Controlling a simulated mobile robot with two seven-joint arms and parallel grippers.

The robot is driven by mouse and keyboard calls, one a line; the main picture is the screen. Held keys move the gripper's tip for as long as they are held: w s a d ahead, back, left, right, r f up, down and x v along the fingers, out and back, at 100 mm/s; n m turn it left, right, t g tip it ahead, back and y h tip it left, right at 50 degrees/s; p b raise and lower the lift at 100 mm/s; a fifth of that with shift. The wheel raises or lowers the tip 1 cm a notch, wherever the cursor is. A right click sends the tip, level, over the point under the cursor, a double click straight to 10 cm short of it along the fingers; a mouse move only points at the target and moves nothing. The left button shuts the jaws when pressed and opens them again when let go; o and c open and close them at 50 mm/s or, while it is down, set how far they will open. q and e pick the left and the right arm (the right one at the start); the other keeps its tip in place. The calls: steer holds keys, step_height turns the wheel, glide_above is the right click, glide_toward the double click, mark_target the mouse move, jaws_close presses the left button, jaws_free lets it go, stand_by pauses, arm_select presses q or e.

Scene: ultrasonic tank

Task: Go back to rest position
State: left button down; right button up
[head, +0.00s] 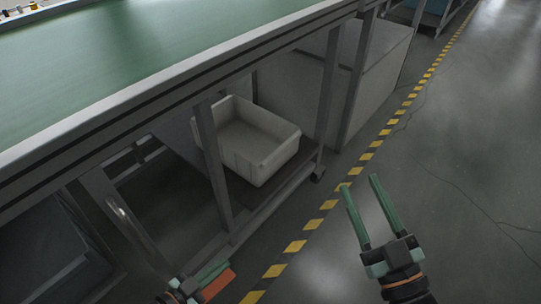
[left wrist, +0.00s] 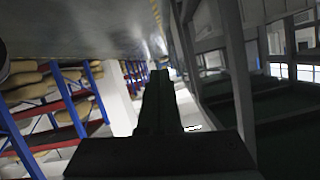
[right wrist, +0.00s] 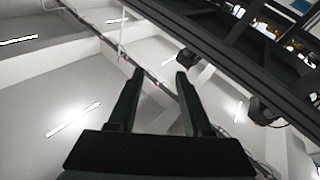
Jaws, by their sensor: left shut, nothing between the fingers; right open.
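My left gripper (head: 220,270) is at the bottom edge of the head view, low in front of the workbench frame. Its fingers are together with nothing between them; they also show shut in the left wrist view (left wrist: 160,75). My right gripper (head: 359,183) is over the grey floor to the right of the striped line, its two green fingers spread apart and empty. It also shows open in the right wrist view (right wrist: 159,73). Most of both arms is out of view.
A workbench with a green top (head: 150,40) runs along the left. A white bin (head: 255,150) sits on its lower shelf, and a grey cabinet (head: 375,75) stands beyond. Yellow-black tape (head: 365,157) marks the floor.

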arm_select(q)
step_height(320, 180, up, 29)
steer(key=w+n+t+y+p, duration=0.2)
steer(key=n+t+p, duration=0.1)
steer(key=t, duration=0.5)
steer(key=s+a+f+n+g+y+p, duration=0.3)
steer(key=s+f+g+p, duration=0.6)
steer(key=p, duration=1.1)
steer(key=shift+f+n+g+y+p, duration=0.4)
steer(key=shift+f+n+g+y, duration=0.1)
steer(key=shift+n+g, duration=0.15)
arm_select(e)
steer(key=s+d+f+m+g+h, duration=0.2)
steer(key=s+f+m+g+h, duration=0.2)
steer(key=s+f+g, duration=0.4)
step_height(320, 180, down, 2)
steer(key=g+h, duration=0.1)
steer(key=g, duration=0.1)
steer(key=shift+s+d+m+g, duration=0.3)
steer(key=shift+s+d+g, duration=0.1)
arm_select(q)
steer(key=shift+w, duration=0.1)
